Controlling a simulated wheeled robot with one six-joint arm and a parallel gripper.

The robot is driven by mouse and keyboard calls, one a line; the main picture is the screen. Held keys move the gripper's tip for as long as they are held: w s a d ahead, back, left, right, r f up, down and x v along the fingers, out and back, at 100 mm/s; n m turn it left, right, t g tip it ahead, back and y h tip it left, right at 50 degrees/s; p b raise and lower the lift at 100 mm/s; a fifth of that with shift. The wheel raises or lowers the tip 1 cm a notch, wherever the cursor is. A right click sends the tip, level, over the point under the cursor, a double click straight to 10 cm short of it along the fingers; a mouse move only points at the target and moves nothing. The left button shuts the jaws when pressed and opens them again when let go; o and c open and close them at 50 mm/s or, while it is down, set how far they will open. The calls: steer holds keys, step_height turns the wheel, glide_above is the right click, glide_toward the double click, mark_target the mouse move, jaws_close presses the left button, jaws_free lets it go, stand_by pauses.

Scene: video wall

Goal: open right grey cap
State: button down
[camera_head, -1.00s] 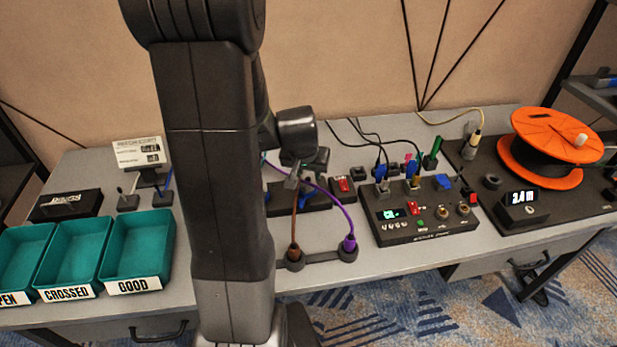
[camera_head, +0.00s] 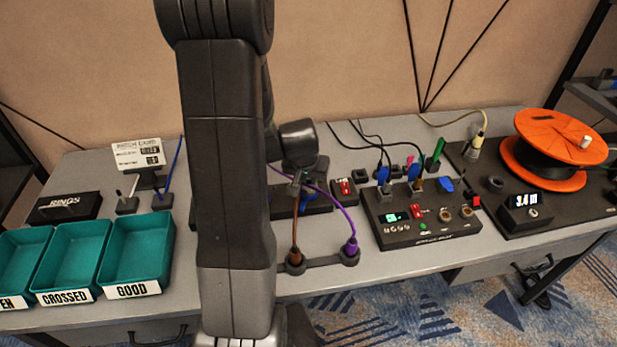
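No thing is clearly a grey cap. Two round brownish-grey fittings sit at the right front of the black tester box: a left one (camera_head: 445,215) and a right one (camera_head: 466,212). I cannot tell whether they are caps. My gripper (camera_head: 299,182) is small and partly hidden by my arm, over the dark fixture (camera_head: 318,203) near the brown cable (camera_head: 298,222) and purple cable (camera_head: 335,205). I cannot tell whether its fingers are open or touch a cable. The cables' lower plugs stand in a dark two-socket holder (camera_head: 322,261).
Three teal trays with labels stand at the left, the GOOD tray (camera_head: 137,250) nearest my arm. The tester box (camera_head: 425,232) is right of the gripper. An orange reel (camera_head: 553,150) and a length display (camera_head: 525,207) stand farther right. My arm hides the middle-left table.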

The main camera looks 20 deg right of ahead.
steer(key=shift+w+r+p, duration=0.1)
steer(key=shift+r+p, duration=0.05)
steer(key=shift+p, duration=0.15)
steer(key=shift+w+r+g+p, duration=0.15)
steer(key=shift+r+g+p, duration=0.15)
steer(key=shift+g+p, duration=0.3)
steer(key=g+p, duration=0.1)
steer(key=w+r+y+p, duration=0.1)
steer(key=p, duration=0.1)
steer(key=shift+d+g, duration=0.2)
steer(key=shift+g, duration=0.2)
steer(key=g+p, duration=0.1)
steer(key=w+g+p, duration=0.2)
steer(key=p, duration=0.1)
steer(key=shift+d+r+n+g+y, duration=0.2)
steer(key=shift+d+n+g+y, duration=0.1)
steer(key=shift+y, duration=0.1)
steer(key=shift+w+d+f+n+g+y+b, duration=0.2)
steer(key=shift+w+g, duration=0.55)
steer(key=shift+g, duration=0.65)
steer(key=shift+w+d+f+g+y, duration=0.1)
steer(key=shift+w+f+g+y, duration=0.2)
steer(key=shift+w+g, duration=0.75)
steer(key=shift+w+d+f+n+g+y+b, duration=0.15)
steer(key=shift+w+g+y, duration=0.2)
steer(key=shift+g, duration=1.4)
steer(key=c, duration=1.4)
jaws_free()
steer(key=shift+w, duration=0.1)
steer(key=shift+r, duration=0.1)
